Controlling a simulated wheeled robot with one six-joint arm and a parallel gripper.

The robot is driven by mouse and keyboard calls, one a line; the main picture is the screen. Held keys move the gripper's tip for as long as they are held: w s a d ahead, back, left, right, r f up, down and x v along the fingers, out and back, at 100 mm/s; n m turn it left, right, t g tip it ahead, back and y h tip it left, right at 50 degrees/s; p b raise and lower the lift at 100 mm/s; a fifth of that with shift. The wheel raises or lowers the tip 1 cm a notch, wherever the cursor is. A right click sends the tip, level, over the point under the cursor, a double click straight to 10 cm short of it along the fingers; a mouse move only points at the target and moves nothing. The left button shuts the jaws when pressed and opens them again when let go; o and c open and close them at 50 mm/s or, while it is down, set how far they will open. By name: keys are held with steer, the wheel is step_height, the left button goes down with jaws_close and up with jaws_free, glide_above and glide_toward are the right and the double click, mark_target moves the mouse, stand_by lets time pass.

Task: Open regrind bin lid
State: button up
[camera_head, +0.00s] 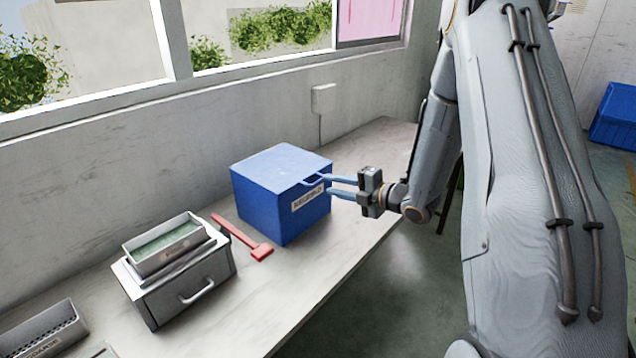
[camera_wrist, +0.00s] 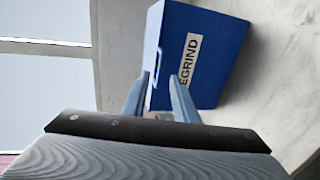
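The blue regrind bin (camera_head: 262,208) stands on the bench with its lid (camera_head: 280,165) shut. A white REGRIND label (camera_head: 308,198) is on its front, and a small blue handle (camera_head: 312,181) juts from the lid's front edge. My gripper (camera_head: 328,186) is at the bin's front, with its two fingers apart and pointing at the handle. In the wrist view the bin (camera_wrist: 205,50) fills the upper middle, and my gripper's fingertips (camera_wrist: 160,78) are spread near the lid edge. I cannot tell whether they touch the handle.
A red hammer-like tool (camera_head: 243,237) lies left of the bin. A grey drawer box (camera_head: 180,285) with an open tray (camera_head: 165,247) on top stands farther left. A perforated tray (camera_head: 45,330) is at bottom left. The wall and window are behind the bench.

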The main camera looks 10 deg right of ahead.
mark_target(318, 182)
steer(key=p+x, duration=0.1)
steer(key=x, duration=0.5)
steer(key=shift+w+a+f+p, duration=0.15)
steer(key=shift+w+p, duration=0.05)
steer(key=shift+p, duration=0.1)
jaws_close()
stand_by(1.1)
